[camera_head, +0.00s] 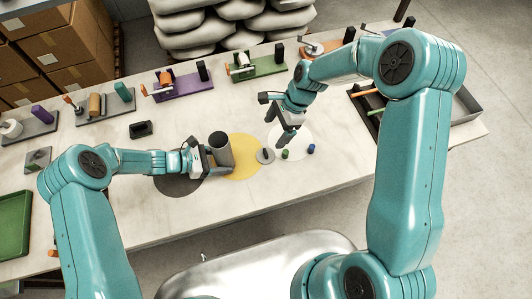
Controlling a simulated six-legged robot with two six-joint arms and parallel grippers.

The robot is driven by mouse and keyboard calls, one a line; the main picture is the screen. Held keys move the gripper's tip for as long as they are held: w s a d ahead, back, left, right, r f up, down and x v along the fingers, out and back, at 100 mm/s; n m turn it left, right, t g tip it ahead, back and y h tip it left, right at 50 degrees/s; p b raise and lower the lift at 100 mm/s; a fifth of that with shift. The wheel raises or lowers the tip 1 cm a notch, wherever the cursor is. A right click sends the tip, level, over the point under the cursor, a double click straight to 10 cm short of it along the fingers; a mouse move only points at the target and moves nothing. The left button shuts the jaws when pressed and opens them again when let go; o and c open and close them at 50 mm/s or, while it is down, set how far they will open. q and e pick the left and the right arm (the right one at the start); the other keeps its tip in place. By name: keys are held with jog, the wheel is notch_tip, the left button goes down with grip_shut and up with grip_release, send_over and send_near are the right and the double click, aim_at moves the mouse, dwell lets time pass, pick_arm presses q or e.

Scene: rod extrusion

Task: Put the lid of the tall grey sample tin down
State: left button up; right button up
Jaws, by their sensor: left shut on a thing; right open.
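The tall grey sample tin (226,154) stands about upright at the left edge of the yellow disc (243,168). Its top looks open and dark. My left gripper (208,160) is shut on the tin from the left. A small round grey lid (262,158) lies between the yellow disc and the white disc (296,138). My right gripper (283,138) is open and empty, above and a little right of the lid, over the white disc. I see no contact between it and the lid.
Small green (285,154) and blue (311,149) pieces lie near the white disc. A dark disc (180,187) is under my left gripper. A black block (141,130) lies further left. Purple (188,84) and green (268,67) fixtures line the back. The front table strip is clear.

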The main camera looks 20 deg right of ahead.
jog(key=d, duration=0.2)
send_over(267, 153)
jog(key=d, duration=0.3)
jog(key=f, duration=0.6)
jog(key=shift+w+a, duration=0.2)
jog(key=shift+w, duration=0.1)
jog(key=shift+a+f, duration=0.1)
jog(key=shift+f, duration=0.6)
jog(key=x, duration=0.4)
jog(key=shift+s, duration=0.1)
jog(key=shift+f, duration=0.4)
jog(key=shift+r, duration=0.1)
jog(key=c, duration=1)
jog(key=shift+c, duration=0.8)
